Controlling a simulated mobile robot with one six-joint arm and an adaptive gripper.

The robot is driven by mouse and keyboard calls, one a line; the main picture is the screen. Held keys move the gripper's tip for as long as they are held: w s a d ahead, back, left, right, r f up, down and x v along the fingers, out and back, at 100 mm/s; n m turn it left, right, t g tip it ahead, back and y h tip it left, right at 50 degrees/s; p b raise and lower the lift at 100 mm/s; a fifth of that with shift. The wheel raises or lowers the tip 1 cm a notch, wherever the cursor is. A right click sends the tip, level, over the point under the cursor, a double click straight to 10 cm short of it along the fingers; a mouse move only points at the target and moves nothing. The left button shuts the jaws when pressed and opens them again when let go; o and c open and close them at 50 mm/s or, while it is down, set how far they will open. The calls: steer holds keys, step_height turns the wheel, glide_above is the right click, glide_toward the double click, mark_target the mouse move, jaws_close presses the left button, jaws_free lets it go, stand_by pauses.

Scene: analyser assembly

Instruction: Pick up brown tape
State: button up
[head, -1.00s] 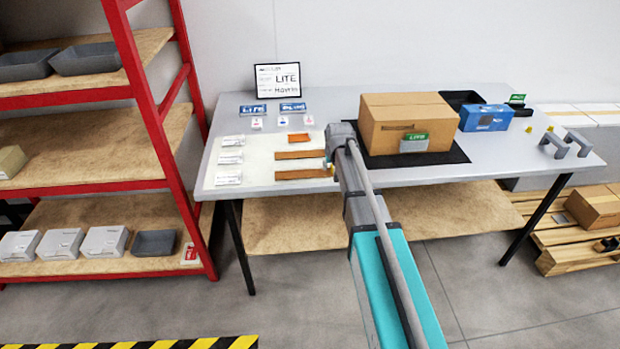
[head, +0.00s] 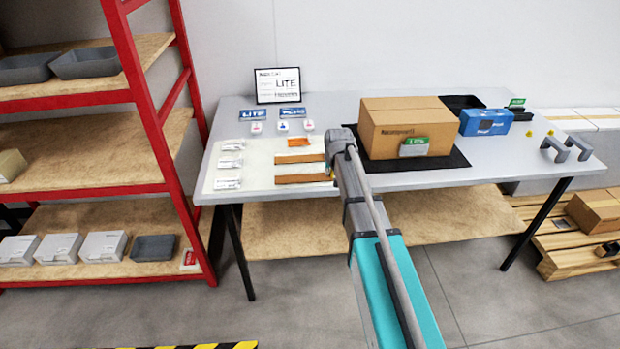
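Two long brown tape strips lie one above the other on the pale mat at the left of the table: a far strip (head: 302,157) and a near strip (head: 302,179). A shorter orange-brown piece (head: 298,142) lies just beyond them. My gripper (head: 335,176) is at the right ends of the strips, mostly hidden behind my own arm. I cannot tell whether its fingers touch a strip or whether they are open.
A cardboard box (head: 408,127) with a green-and-white label stands on a black mat (head: 455,158) right of my arm. A blue box (head: 486,121) and grey handles (head: 567,148) are further right. White packets (head: 228,164) lie left of the strips. A sign (head: 278,86) stands behind.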

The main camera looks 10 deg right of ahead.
jaws_close()
steer(key=shift+r, duration=0.2)
steer(key=shift+r+p, duration=0.75)
steer(key=shift+p, duration=0.2)
steer(key=s+d+r+p, duration=0.8)
steer(key=s+r+p, duration=0.3)
steer(key=shift+d, duration=0.35)
